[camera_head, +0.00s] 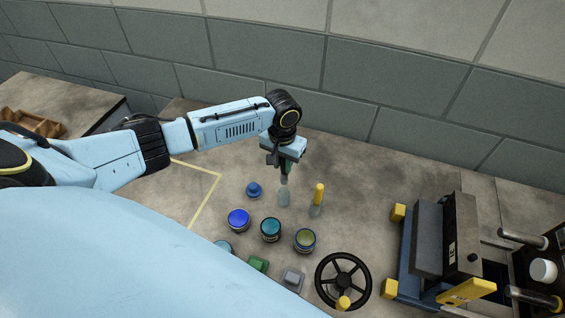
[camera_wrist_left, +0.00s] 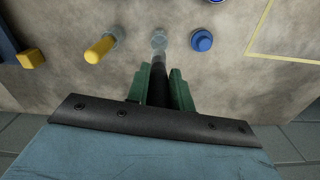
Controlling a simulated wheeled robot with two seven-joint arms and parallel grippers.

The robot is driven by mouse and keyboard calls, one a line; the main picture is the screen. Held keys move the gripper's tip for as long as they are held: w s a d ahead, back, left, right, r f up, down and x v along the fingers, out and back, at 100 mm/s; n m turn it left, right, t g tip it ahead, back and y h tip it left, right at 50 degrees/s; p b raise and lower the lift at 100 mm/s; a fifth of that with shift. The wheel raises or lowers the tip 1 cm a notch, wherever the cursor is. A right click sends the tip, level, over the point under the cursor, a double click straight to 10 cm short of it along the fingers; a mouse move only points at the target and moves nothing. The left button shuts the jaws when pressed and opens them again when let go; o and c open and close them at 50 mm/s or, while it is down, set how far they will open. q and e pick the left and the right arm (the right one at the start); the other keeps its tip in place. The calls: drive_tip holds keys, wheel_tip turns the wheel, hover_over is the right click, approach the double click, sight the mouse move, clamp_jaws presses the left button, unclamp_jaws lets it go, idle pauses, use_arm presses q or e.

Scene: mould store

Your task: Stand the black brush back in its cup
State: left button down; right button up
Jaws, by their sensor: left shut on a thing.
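My left gripper (camera_head: 286,166) is shut on the black brush (camera_wrist_left: 157,85), between green fingers in the left wrist view. The brush points down, with a grey lower end. A clear cup (camera_head: 284,197) stands on the bench just below the brush; it also shows in the left wrist view (camera_wrist_left: 159,40). In the head view the brush's lower end is just above or at the cup's rim; I cannot tell which. A yellow brush (camera_head: 319,194) stands in another clear cup to the right. My right gripper is not in view.
A small blue object (camera_head: 253,189) sits left of the cup. Jars with blue (camera_head: 238,218), teal (camera_head: 270,228) and olive (camera_head: 305,239) tops stand nearer me. A black handwheel (camera_head: 343,281) and a press-like machine (camera_head: 445,245) are to the right. A wall is behind.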

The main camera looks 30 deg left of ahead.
sight(283, 179)
use_arm(q)
drive_tip(key=shift+f+b, duration=2)
drive_tip(key=shift+b, duration=0.35)
drive_tip(key=shift+f+b, duration=1.1)
drive_tip(key=shift+f, duration=1.55)
drive_tip(key=c, duration=1.1)
unclamp_jaws()
drive_tip(key=shift+c, duration=0.2)
drive_tip(key=shift+r, duration=0.1)
wheel_tip(283, 179, up, 13)
drive_tip(key=shift+s+r+p, duration=0.1)
drive_tip(key=shift+p, duration=0.8)
